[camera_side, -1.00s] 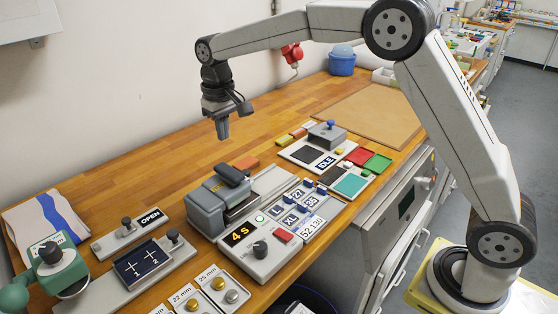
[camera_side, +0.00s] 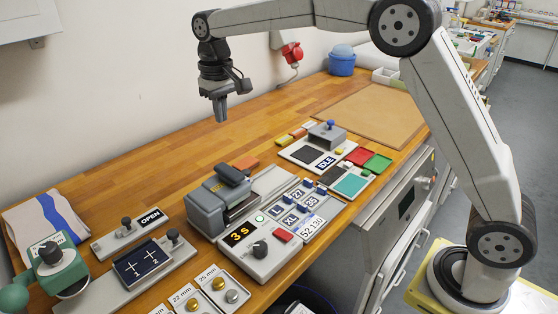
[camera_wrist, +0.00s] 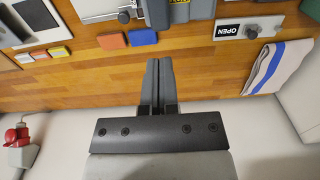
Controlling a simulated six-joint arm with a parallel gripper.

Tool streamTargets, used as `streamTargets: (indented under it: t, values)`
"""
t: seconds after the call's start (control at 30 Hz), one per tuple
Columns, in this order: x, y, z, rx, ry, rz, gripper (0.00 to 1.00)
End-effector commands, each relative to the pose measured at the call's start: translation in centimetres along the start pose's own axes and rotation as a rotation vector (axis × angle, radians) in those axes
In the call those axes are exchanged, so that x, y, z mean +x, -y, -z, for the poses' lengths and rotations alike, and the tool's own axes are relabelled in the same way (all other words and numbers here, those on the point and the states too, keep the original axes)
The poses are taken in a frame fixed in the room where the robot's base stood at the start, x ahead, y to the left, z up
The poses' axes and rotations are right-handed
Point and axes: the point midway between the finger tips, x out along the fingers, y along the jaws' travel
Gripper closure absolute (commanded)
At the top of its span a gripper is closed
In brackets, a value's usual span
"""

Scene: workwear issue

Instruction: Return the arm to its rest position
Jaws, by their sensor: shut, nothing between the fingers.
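My gripper (camera_side: 220,108) hangs above the back part of the wooden bench in the side view, pointing down, clear of everything. Its fingers are together and hold nothing. In the wrist view the closed fingers (camera_wrist: 158,75) point toward bare bench top. My arm is raised, with its upper link reaching left over the bench.
The bench (camera_side: 150,172) has bare wood below the gripper. A grey press (camera_side: 215,205), a control box reading 3 s (camera_side: 262,250), a panel marked OPEN (camera_side: 135,228) and a green device (camera_side: 60,265) stand in front. A striped cloth (camera_side: 45,222) lies left. A red wall socket (camera_side: 291,52) is behind.

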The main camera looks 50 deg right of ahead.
Motion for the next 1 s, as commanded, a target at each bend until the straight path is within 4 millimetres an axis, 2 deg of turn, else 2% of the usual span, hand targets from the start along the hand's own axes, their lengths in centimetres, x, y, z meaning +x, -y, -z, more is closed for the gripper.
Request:
streamTargets:
  t: [0.37, 0.57, 0.77, 1.0]
  values:
    - [0.0, -0.1, -0.1, 0.0, -0.001, 0.0, 1.0]
    - [0.8, -0.5, -0.8, 0.001, -0.009, 0.001, 1.0]
    - [2.5, -1.5, -2.5, 0.001, -0.035, 0.004, 1.0]
    - [5.3, -3.0, -6.0, 0.001, -0.074, 0.006, 1.0]
